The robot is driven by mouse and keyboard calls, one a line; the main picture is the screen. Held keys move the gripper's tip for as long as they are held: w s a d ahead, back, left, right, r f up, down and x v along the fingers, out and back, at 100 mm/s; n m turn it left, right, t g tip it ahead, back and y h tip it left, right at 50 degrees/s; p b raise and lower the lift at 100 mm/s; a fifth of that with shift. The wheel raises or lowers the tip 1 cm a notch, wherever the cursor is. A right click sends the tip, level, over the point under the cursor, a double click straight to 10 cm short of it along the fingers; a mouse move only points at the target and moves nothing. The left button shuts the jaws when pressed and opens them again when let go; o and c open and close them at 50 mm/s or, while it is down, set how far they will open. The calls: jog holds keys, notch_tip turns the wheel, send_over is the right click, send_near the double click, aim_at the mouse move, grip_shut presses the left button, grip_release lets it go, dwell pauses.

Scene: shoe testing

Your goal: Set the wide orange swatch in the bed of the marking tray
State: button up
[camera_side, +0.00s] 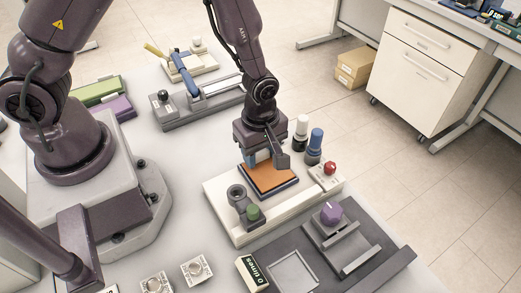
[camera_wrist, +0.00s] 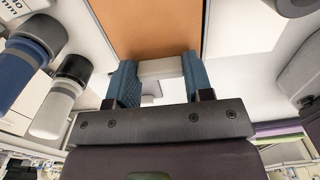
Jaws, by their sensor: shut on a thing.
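The wide orange swatch (camera_side: 272,178) lies flat over a dark blue bed on the cream marking tray (camera_side: 222,204), and the bed's blue edge shows along its front. My gripper (camera_side: 265,160) is at the swatch's back edge, pointing down. In the wrist view its blue fingers (camera_wrist: 153,82) are closed on a pale block (camera_wrist: 160,68) at the edge of the orange swatch (camera_wrist: 145,28). I cannot tell whether the swatch rests fully on the bed or hovers just above it. My gripper hides the swatch's back edge in the side view.
A white bottle (camera_side: 301,130) and a blue bottle (camera_side: 315,145) stand close behind the tray on the right. A red knob (camera_side: 330,168) and green knob (camera_side: 253,212) flank the bed. A grey fixture with a purple knob (camera_side: 331,213) stands in front.

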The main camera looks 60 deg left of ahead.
jog(key=shift+f, duration=0.2)
jog(key=o, duration=0.9)
jog(key=shift+r, duration=0.1)
notch_tip(320, 180, up, 11)
notch_tip(320, 180, up, 12)
jog(key=m+t+h, duration=0.1)
jog(key=m+t, duration=0.1)
jog(key=m, duration=0.6)
send_over(261, 154)
jog(key=s+a, duration=0.3)
jog(key=a, duration=0.1)
jog(key=s+a+r+m+t, duration=0.1)
jog(key=s+r+m, duration=0.1)
jog(key=s+m, duration=0.1)
jog(key=s+a+r+m+t, duration=0.1)
jog(key=s+r+m, duration=0.1)
jog(key=m, duration=0.1)
jog(key=s+a+r+m+t+y, duration=0.1)
jog(key=s+r+m, duration=0.2)
jog(key=m, duration=0.1)
jog(key=shift+s+a+r+t, duration=0.1)
jog(key=shift+s+a+t, duration=0.2)
jog(key=shift+s+a, duration=0.1)
